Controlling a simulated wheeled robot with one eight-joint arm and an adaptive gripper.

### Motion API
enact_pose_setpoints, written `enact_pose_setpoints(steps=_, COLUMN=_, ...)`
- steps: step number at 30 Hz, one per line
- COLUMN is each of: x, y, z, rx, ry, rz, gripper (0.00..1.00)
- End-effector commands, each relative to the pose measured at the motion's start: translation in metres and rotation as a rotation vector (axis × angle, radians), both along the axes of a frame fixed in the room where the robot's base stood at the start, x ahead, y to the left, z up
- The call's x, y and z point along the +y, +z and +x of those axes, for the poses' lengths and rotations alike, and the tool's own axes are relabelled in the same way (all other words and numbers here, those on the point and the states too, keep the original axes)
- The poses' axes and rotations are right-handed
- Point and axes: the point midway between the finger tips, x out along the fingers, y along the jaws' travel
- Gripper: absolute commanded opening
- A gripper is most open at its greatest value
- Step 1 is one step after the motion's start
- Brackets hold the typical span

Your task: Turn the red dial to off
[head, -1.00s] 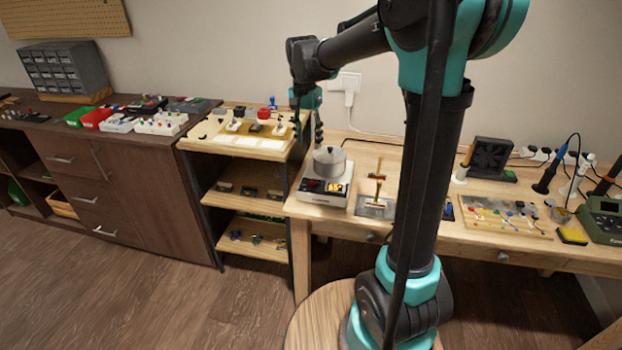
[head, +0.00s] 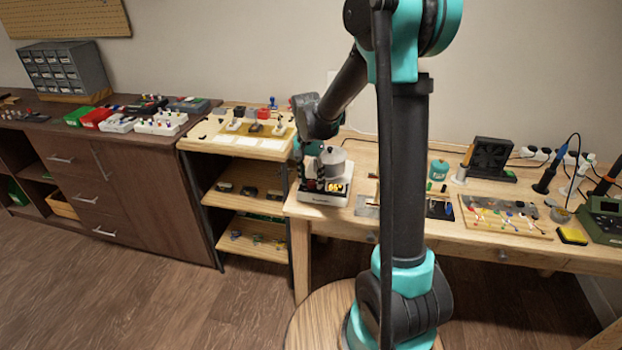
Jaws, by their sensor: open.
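A small white hot plate (head: 324,199) sits near the left end of the light wooden bench, with a metal pot (head: 333,160) on top. Its front panel has a dark left part and a lit yellow part (head: 337,188) on the right. My gripper (head: 312,183) is low at the left front of the hot plate, pointing down, and its fingers are open. It covers the left part of the panel, so I cannot make out the red dial clearly. I cannot tell whether the fingers touch the dial or panel.
A metal plate (head: 367,205) lies just right of the hot plate. A shelf unit (head: 235,148) with small parts stands close on the left. A teal jar (head: 438,170), a fan (head: 490,155) and a parts board (head: 505,222) are farther right on the bench.

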Motion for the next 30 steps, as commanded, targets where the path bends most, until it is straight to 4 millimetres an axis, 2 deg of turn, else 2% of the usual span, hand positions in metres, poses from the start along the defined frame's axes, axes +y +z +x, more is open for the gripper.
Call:
enact_pose_setpoints(steps=6, x=-0.0001, y=-0.0002, z=-0.0001, rx=0.0, ry=0.0, rz=0.0, gripper=0.46)
enact_pose_setpoints(steps=17, x=0.0, y=0.0, z=-0.0001, rx=0.0, ry=0.0, rz=0.0, gripper=0.01)
enact_pose_setpoints(steps=30, x=0.0002, y=0.0002, z=-0.0003, rx=0.001, ry=0.078, rz=0.0, gripper=0.0)
